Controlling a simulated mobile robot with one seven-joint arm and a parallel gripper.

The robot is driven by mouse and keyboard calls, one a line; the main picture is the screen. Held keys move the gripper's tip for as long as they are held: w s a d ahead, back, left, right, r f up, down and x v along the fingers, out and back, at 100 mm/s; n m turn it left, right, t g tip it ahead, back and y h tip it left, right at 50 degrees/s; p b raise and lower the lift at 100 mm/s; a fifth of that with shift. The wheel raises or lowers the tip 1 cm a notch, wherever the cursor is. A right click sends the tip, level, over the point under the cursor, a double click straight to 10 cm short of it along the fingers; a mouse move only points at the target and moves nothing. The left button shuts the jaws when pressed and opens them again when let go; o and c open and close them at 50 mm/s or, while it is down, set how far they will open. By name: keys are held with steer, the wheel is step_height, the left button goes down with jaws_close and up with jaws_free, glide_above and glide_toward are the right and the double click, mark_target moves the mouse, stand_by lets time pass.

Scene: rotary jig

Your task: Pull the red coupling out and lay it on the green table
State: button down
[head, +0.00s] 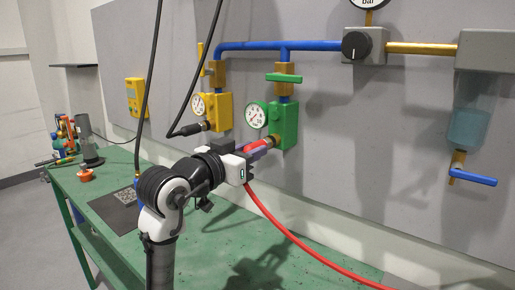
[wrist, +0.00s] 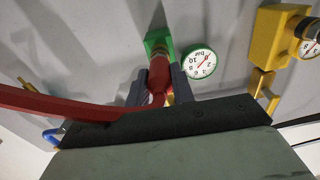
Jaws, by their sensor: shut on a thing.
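The red coupling (head: 259,143) is at the port of the green valve block (head: 286,127) on the wall panel. In the wrist view, the red coupling (wrist: 158,82) lies between my two fingers, its far end against the green block (wrist: 158,42). Whether it is still fully seated cannot be told. My gripper (head: 256,151) is shut on it; its fingers also show in the wrist view (wrist: 159,88). A red hose (head: 290,237) hangs from the coupling down to the right. The green table (head: 72,180) runs below the panel.
A yellow block (head: 218,111) with a black hose plug (head: 188,130) is left of the green block. A dark patterned mat (head: 121,207), an orange ring-shaped item (head: 85,175) and coloured items (head: 64,135) lie on the table's left part. The table between mat and panel looks clear.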

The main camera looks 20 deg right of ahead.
steer(key=shift+s+a, duration=0.1)
steer(key=shift+a, duration=0.1)
stand_by(0.4)
steer(key=shift+v, duration=3)
